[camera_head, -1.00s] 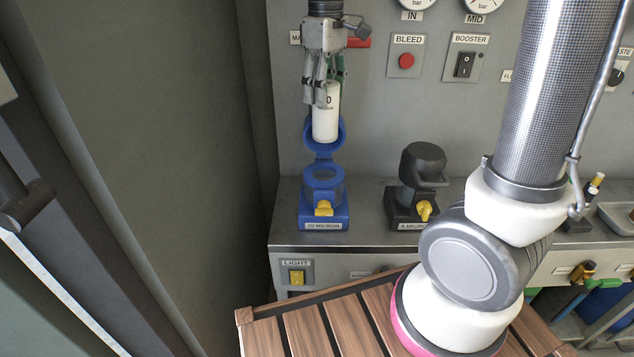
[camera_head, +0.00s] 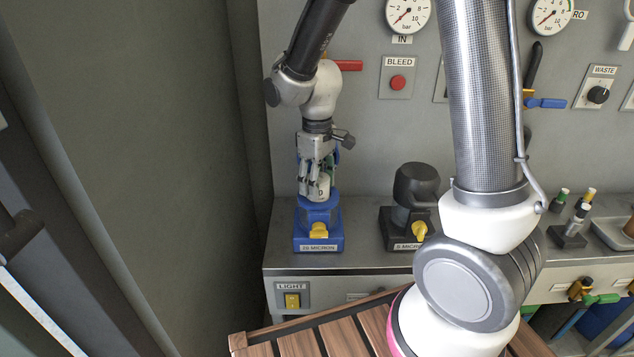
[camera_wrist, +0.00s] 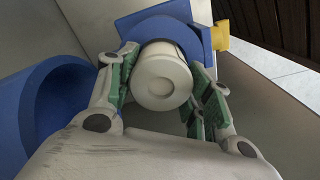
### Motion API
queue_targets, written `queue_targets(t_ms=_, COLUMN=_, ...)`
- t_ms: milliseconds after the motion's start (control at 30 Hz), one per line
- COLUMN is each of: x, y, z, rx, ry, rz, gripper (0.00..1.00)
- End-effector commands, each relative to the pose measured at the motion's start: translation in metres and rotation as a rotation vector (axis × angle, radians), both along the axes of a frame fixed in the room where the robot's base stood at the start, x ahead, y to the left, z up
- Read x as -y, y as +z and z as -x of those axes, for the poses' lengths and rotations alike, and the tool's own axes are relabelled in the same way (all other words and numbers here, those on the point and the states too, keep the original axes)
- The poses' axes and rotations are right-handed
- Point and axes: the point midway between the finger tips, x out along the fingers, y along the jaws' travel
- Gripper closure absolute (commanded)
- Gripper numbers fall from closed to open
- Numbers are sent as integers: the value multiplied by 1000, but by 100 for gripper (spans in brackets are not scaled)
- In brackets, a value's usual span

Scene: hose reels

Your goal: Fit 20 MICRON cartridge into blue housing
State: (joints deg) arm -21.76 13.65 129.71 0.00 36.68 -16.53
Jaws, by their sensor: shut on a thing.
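The white cartridge (camera_head: 320,186) is upright, with its lower part inside the open blue housing (camera_head: 318,217), which is labelled 20 MICRON. In the wrist view I look down on the cartridge's round end (camera_wrist: 161,80), with the blue housing's rim (camera_wrist: 168,17) around its far side. My gripper (camera_head: 315,180) is shut on the cartridge's upper part; its green pads (camera_wrist: 160,88) lie on both sides of it. The blue hinged lid (camera_wrist: 55,105) stands open at the left of the wrist view. How deep the cartridge sits is hidden. A yellow knob (camera_head: 319,230) is on the housing's front.
A dark housing labelled 5 MICRON (camera_head: 412,205) stands to the right on the same grey bench (camera_head: 360,258). Behind is a grey panel with gauges, a red BLEED button (camera_head: 397,82) and a red handle (camera_head: 347,65). A dark wall is close on the left.

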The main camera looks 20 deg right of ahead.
Motion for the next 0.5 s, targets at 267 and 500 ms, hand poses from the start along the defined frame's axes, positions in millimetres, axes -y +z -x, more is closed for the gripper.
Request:
queue_targets(t_ms=267, x=0, y=-3, z=0, rx=1, ry=0, rz=-1, gripper=92)
queue_targets(t_ms=500, x=0, y=-5, z=0, rx=1, ry=0, rz=-1, gripper=41)
